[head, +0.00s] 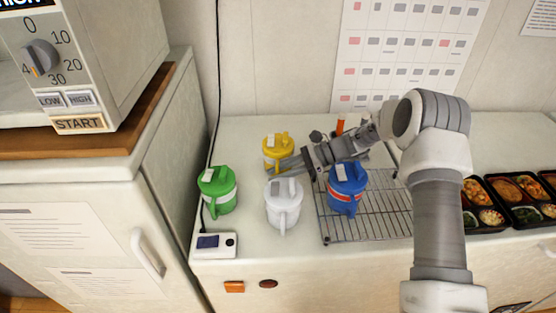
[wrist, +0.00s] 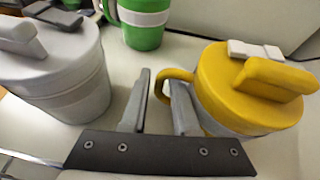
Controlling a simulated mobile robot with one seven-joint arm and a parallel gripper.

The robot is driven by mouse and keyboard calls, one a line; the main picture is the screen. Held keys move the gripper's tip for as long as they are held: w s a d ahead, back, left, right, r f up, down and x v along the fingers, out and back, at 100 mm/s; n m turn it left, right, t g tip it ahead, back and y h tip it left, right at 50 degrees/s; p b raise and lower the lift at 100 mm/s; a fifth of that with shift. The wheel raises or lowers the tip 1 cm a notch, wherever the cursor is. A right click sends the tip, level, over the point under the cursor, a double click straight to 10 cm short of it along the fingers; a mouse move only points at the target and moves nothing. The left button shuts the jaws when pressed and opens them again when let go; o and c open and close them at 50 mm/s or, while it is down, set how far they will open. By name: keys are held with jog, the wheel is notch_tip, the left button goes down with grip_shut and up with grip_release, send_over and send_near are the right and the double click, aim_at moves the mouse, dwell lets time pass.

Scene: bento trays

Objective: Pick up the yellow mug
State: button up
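The yellow mug (head: 278,151) with a lid and a pale band stands upright at the back of the counter in the head view. In the wrist view the yellow mug (wrist: 250,90) is at the right, its handle (wrist: 174,84) pointing left toward my fingers. My gripper (wrist: 160,85) is open, with the right finger at or beside the handle; I cannot tell whether they touch. In the head view my gripper (head: 283,166) reaches in from the right, low beside the mug, its fingertips partly hidden behind the white mug.
The white mug (head: 284,204) and green mug (head: 217,190) stand close in front and left. The blue mug (head: 346,188) stands on the wire rack (head: 385,215) below my arm. A small device (head: 214,244) sits at the front left. Bento trays (head: 490,216) are at the right.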

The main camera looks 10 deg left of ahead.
grip_shut()
dwell(1.4)
